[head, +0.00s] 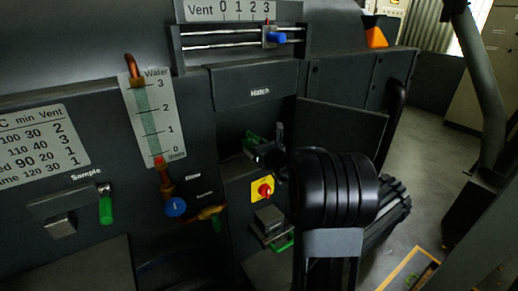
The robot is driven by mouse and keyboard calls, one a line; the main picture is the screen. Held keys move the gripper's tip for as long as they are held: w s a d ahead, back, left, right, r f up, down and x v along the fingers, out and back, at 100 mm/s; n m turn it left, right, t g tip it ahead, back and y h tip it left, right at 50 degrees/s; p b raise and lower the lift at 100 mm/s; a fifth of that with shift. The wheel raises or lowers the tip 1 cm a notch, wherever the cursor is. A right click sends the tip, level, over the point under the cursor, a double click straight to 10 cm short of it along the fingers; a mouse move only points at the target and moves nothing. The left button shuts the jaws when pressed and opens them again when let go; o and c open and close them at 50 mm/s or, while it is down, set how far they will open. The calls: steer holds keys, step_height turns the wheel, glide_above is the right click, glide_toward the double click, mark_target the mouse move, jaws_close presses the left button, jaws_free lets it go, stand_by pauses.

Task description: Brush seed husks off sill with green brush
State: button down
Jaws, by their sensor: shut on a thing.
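The hatch (258,92) stands open on the dark machine front, its door (340,130) swung out to the right. My gripper (262,150) is at the hatch opening, shut on the green brush (250,142). Only a small green part of the brush shows; its bristles cannot be made out. The sill (236,168) is the lower edge of the opening, just below and left of my gripper, partly hidden by it. I cannot make out husks on it or whether the brush touches it.
Below the hatch is a red knob on a yellow plate (264,189), and lower a metal block (268,219) with a green part. A green sample handle (105,207) and a water gauge (152,115) are left. Clear floor (425,165) lies to the right.

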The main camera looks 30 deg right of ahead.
steer(key=shift+r+p, duration=1.05)
steer(key=shift+r, duration=1.05)
